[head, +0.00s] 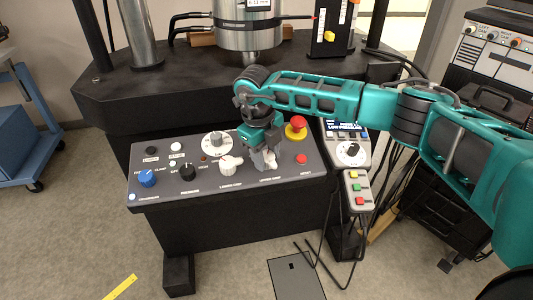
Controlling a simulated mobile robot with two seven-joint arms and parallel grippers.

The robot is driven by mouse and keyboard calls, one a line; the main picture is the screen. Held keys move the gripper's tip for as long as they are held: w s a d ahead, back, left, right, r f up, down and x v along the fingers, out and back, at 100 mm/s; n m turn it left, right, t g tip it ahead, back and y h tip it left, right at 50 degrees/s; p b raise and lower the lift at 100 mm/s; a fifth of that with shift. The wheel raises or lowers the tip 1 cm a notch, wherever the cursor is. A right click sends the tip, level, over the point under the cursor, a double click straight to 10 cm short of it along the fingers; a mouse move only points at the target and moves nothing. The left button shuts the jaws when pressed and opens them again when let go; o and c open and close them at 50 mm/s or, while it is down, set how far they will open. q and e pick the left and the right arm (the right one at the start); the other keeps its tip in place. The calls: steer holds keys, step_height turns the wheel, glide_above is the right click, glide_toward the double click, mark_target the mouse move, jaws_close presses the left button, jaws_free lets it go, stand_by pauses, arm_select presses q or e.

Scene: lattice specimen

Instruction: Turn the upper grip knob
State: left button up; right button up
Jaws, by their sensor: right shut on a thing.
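The grey control panel (205,190) slopes below the machine's black table. My right gripper (267,160) reaches down onto the panel's right part, just above the "UPPER GRIP" label. It is shut on the upper grip knob (268,170), a pale knob mostly hidden by the fingers. I cannot tell which way its pointer faces. The similar white lower grip knob (230,163) stands to the left, apart from the gripper. My left gripper is not in view.
A red mushroom button (297,122) on a yellow base stands close right of my gripper, with a red reset button (302,158) below it. Blue (147,177) and black (188,172) knobs sit left. A pendant (358,190) with colored buttons hangs at right.

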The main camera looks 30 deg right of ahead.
steer(key=n, duration=0.3)
steer(key=n+t+h, duration=0.1)
steer(key=n, duration=0.3)
steer(key=shift+a+h, duration=0.1)
steer(key=shift+h, duration=0.2)
steer(key=n, duration=0.3)
steer(key=n+t, duration=0.1)
steer(key=n, duration=0.2)
steer(key=shift+s+t+h+b, duration=0.15)
steer(key=shift+t+h+b, duration=0.15)
steer(key=shift+b, duration=0.05)
steer(key=shift+n, duration=0.3)
steer(key=o, duration=1.1)
steer(key=shift+c, duration=0.2)
steer(key=shift+a, duration=0.1)
steer(key=p+v, duration=0.1)
steer(key=v, duration=1.1)
steer(key=shift+r, duration=0.4)
steer(key=shift+s, duration=0.15)
